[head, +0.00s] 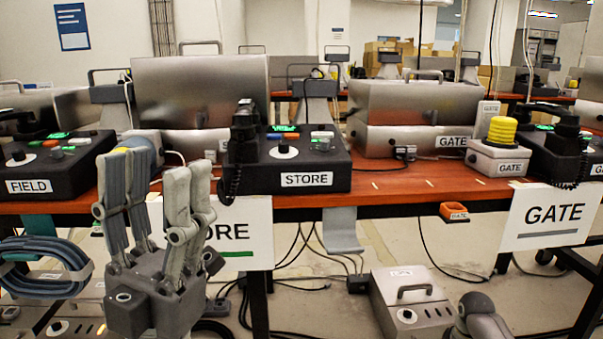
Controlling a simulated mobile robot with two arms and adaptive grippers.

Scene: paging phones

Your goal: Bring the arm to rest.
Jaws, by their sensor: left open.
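My left gripper (158,178) stands upright in front of the table edge, left of centre. Its fingers are spread apart with nothing between them. It partly covers the white STORE sign hanging from the table. Behind it to the right is the black STORE phone console (290,165), with its dark handset (244,132) upright at its left end and a coiled cord hanging down. The black FIELD phone console (50,160) is to the left of the gripper.
The wooden table (400,190) runs across the view. A yellow-topped GATE box (500,150) and another black console (565,155) are at the right. A metal case (410,300) stands on the floor below. Coiled cable (40,268) is at lower left.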

